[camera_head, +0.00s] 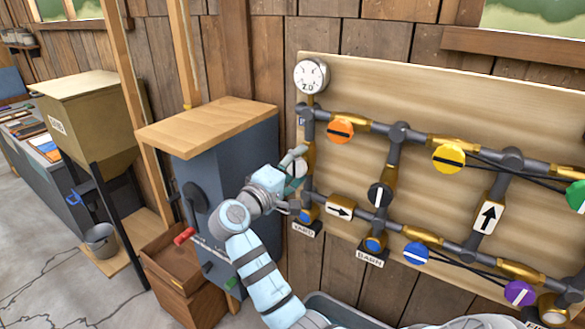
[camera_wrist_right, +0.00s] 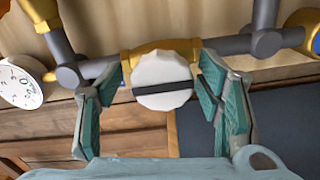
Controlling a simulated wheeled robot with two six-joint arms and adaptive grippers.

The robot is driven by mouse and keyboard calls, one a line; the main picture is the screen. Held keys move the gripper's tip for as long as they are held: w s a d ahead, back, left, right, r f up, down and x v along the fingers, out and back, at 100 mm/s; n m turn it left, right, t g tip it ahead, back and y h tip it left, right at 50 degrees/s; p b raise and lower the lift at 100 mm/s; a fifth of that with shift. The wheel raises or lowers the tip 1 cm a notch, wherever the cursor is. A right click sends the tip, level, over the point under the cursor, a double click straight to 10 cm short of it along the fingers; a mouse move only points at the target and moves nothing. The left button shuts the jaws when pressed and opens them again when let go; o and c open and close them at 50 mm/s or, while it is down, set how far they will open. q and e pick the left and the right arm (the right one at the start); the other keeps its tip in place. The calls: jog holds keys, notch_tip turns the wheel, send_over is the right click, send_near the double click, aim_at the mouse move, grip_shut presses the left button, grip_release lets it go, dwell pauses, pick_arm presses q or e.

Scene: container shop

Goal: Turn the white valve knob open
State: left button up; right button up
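The white valve knob (camera_wrist_right: 162,72) has a black bar across its face and sits on a brass valve body. In the right wrist view the bar lies roughly along the pipe. My right gripper (camera_wrist_right: 160,88) is open, with one teal-padded finger on each side of the knob and a small visible gap to each side. In the head view the right gripper (camera_head: 296,168) is at the left vertical pipe, below the gauge, and hides most of the white knob (camera_head: 299,169). My left gripper is not in view.
A wooden panel (camera_head: 400,90) carries pipes and several other knobs, including orange (camera_head: 340,132), yellow (camera_head: 449,159) and blue (camera_head: 416,253). A round gauge (camera_head: 311,76) is above the gripper. A blue-grey cabinet (camera_head: 225,155) with a wooden top stands close on the left.

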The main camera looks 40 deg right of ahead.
jog(key=shift+a, duration=0.1)
jog(key=v, duration=0.7)
jog(key=shift+a, duration=0.2)
jog(key=shift+s+d, duration=0.1)
jog(key=shift+d, duration=0.05)
